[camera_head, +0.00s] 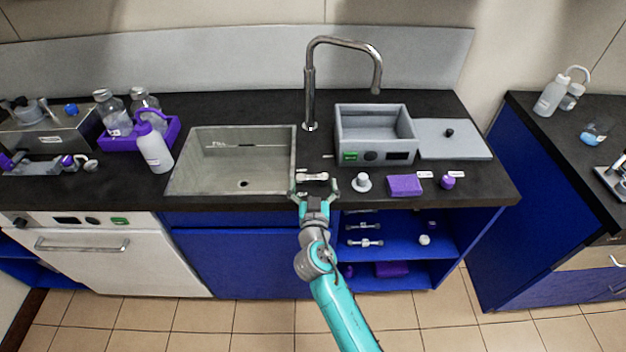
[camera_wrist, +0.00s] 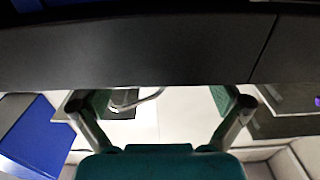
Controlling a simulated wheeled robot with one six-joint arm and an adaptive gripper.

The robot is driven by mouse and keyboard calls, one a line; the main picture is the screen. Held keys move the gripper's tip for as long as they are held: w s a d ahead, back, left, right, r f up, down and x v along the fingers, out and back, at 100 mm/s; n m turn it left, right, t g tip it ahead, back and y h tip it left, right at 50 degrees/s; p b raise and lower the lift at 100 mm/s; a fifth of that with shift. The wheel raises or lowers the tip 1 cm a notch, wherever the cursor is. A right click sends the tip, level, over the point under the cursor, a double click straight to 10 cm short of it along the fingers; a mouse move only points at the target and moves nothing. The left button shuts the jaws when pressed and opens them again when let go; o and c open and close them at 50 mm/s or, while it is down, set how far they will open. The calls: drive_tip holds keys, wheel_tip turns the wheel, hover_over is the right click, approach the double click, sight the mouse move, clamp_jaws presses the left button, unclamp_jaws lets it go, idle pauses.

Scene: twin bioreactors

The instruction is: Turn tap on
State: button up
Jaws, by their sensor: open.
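My gripper (camera_head: 316,191) is open at the counter's front edge, in front of the tap and right of the sink. A small metallic, dumbbell-shaped piece (camera_head: 312,177) lies just beyond my fingertips; I cannot tell whether they touch it. In the wrist view my gripper (camera_wrist: 157,102) shows its two fingers wide apart with nothing held. A tap handle is not clearly visible.
A grey bath (camera_head: 345,128) stands right of the tap, with its lid (camera_head: 465,145) beside it. A white knob (camera_head: 361,181), a purple block (camera_head: 404,185) and a purple cap (camera_head: 447,181) sit near the front edge. A white bottle (camera_head: 153,148) stands left of the sink.

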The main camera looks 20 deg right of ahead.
drive_tip(key=shift+w+d, duration=0.25)
drive_tip(key=shift+w, duration=0.4)
drive_tip(key=c, duration=1.4)
drive_tip(key=shift+w+m+g+h, duration=0.2)
drive_tip(key=shift+m+g+h, duration=0.3)
drive_tip(key=shift+m+h, duration=0.45)
drive_tip(key=shift+c, duration=0.2)
drive_tip(key=o, duration=1.4)
drive_tip(key=shift+a, duration=0.1)
drive_tip(key=shift+o, duration=0.2)
